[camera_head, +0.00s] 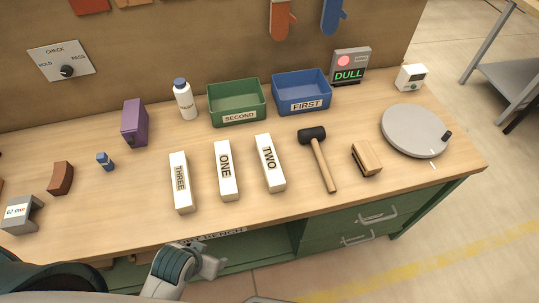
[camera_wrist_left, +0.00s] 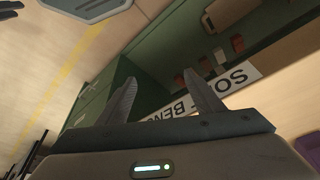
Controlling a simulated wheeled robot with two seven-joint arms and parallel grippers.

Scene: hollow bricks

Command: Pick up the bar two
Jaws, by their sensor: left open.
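Bar TWO (camera_head: 270,163) is a white block with black lettering, lying on the wooden bench top between bar ONE (camera_head: 226,170) and a mallet. Bar THREE (camera_head: 181,183) lies left of bar ONE. My left arm comes in at the bottom of the head view, in front of the bench's front edge and below the bars. In the left wrist view my left gripper (camera_wrist_left: 160,90) has its two fingers apart with nothing between them. That view shows the bench's green front and a white label, and no bar.
The mallet (camera_head: 319,161) lies right of bar TWO, with a wooden brush (camera_head: 366,158) beyond it. Behind the bars stand the green SECOND bin (camera_head: 237,117) and the blue FIRST bin (camera_head: 303,104). A round grey disc (camera_head: 414,130) is at the right.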

